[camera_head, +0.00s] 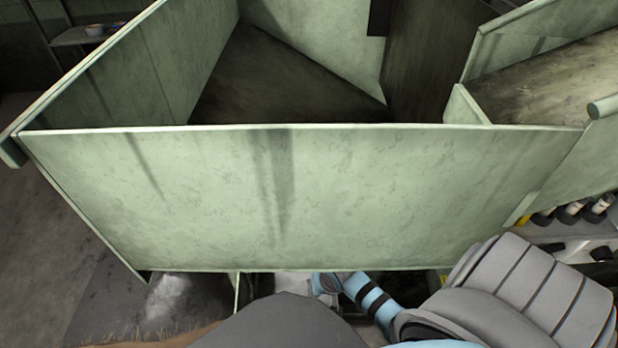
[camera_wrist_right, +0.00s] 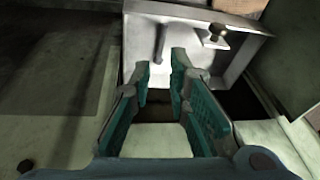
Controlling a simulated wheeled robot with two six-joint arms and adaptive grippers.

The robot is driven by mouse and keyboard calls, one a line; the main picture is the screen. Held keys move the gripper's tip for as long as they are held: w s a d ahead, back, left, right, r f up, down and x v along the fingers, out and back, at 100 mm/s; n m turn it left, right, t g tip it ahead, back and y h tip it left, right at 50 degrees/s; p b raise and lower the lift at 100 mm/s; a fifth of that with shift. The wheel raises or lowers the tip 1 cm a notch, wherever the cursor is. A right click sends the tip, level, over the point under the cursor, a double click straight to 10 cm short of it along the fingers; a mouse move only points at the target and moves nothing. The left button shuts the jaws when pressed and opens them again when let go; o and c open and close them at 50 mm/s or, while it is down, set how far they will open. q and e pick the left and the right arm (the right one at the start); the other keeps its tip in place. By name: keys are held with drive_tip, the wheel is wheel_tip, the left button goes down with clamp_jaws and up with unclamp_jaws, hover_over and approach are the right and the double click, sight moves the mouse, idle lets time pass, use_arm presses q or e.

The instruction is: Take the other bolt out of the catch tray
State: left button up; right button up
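In the right wrist view a grey metal tray (camera_wrist_right: 190,38) with raised edges lies beyond my right gripper (camera_wrist_right: 163,64); it looks like the catch tray. A slim grey rod, possibly a bolt (camera_wrist_right: 160,43), is against the tray's inner face, just beyond the fingertips. My right gripper has teal pads, is open, and nothing shows between its fingers. A dark round-headed piece (camera_wrist_right: 217,34) sits on a small bracket at the tray's right; I cannot tell if it is a bolt. My left gripper is not in view.
A large pale green machine housing (camera_head: 300,195) fills the head view and hides what lies behind its front panel. Several yellow, black and white cylindrical items (camera_head: 572,210) are at the right. In the wrist view, a green wall (camera_wrist_right: 50,130) stands left of the gripper.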

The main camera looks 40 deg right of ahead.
drive_tip(key=w+r+m, duration=0.1)
drive_tip(key=r, duration=0.1)
use_arm(q)
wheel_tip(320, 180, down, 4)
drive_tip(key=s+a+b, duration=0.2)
drive_tip(key=b, duration=0.3)
use_arm(e)
approach(310, 291)
drive_tip(key=b+x, duration=0.5)
drive_tip(key=shift+s, duration=0.1)
drive_tip(key=shift+b+x, duration=0.6)
drive_tip(key=shift+x, duration=0.2)
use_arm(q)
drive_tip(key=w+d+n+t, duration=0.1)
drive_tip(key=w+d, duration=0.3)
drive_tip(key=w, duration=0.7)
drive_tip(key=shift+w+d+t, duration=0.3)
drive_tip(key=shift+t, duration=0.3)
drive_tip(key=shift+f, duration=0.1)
use_arm(e)
clamp_jaws()
